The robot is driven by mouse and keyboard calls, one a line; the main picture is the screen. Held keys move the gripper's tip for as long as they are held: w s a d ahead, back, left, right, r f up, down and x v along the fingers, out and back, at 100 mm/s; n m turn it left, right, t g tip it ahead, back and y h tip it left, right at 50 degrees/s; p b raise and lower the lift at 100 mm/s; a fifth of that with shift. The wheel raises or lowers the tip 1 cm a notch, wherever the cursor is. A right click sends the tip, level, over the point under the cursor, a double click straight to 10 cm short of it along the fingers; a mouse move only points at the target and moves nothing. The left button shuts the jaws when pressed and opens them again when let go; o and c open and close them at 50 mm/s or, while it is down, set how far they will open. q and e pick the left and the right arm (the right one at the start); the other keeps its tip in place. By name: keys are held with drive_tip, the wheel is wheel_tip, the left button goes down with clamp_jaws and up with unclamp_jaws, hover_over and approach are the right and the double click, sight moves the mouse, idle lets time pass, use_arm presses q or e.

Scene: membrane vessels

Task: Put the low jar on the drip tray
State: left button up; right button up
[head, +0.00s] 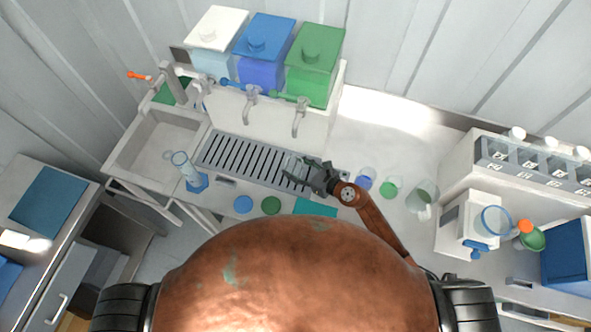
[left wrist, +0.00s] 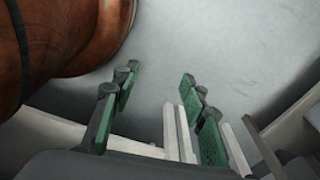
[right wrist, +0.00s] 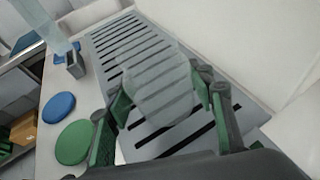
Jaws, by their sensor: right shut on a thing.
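The low jar (right wrist: 155,85) is clear glass and sits between the fingers of my right gripper (right wrist: 160,100), which is shut on it. In the head view the jar (head: 296,166) shows faintly over the right end of the grey slotted drip tray (head: 243,160), with my right gripper (head: 313,174) at its right. In the right wrist view the tray's dark slots (right wrist: 112,40) show behind and through the jar. I cannot tell whether the jar touches the tray. My left gripper (left wrist: 160,92) is open and empty, away from the tray.
Taps (head: 300,118) reach over the tray's back edge, below white, blue and green containers (head: 314,62). A tall clear cylinder (head: 182,166) on a blue base stands at the tray's left end. Blue (head: 243,204) and green (head: 271,205) discs lie in front. Glass vessels (head: 421,196) stand right.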

drive_tip(key=shift+f, duration=0.85)
drive_tip(key=shift+f, duration=0.15)
drive_tip(key=o, duration=1.3)
drive_tip(key=shift+r, duration=0.2)
drive_tip(key=v, duration=1.2)
drive_tip(key=shift+b, duration=0.35)
